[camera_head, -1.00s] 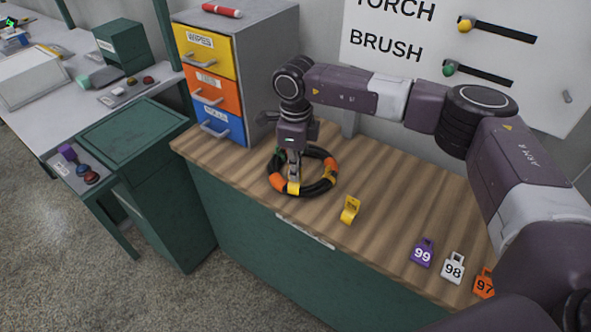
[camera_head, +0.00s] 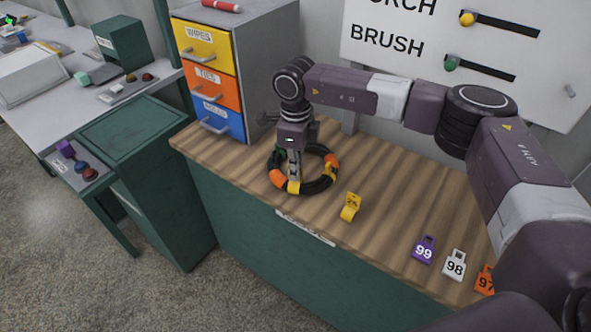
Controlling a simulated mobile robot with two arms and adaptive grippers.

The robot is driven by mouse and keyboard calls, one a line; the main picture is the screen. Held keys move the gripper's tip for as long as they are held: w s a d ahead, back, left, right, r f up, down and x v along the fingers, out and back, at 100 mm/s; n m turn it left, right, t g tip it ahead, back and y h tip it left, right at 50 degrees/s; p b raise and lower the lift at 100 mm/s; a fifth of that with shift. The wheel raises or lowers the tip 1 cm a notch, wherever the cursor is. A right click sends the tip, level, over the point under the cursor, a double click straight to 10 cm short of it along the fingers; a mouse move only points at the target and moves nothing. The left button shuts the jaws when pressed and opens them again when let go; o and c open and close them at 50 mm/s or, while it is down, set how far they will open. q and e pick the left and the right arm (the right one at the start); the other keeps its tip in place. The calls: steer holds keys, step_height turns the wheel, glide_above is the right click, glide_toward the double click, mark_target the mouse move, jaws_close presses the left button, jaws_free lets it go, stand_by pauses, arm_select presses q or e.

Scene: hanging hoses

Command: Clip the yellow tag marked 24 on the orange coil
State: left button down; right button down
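A black hose coil with orange bands (camera_head: 277,179) and some yellow lies on the wooden bench top. My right gripper (camera_head: 294,182) points down over the coil's near left part, its fingers at the yellow band there. I cannot tell whether the fingers are open or shut, or whether they hold anything. A yellow tag (camera_head: 350,207) stands on the bench to the right of the coil, apart from it; its number is not readable. My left gripper is not in view.
A purple tag 99 (camera_head: 424,249), a white tag 98 (camera_head: 455,264) and an orange tag 97 (camera_head: 485,280) stand at the bench's right. A drawer cabinet (camera_head: 262,75) stands behind the coil. The bench's middle (camera_head: 390,205) is clear.

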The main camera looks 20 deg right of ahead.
steer(key=shift+f+b, duration=0.3)
steer(key=shift+f, duration=0.15)
steer(key=c, duration=2.1)
jaws_free()
steer(key=shift+r, duration=0.2)
step_height(320, 180, up, 12)
steer(key=shift+f, duration=0.15)
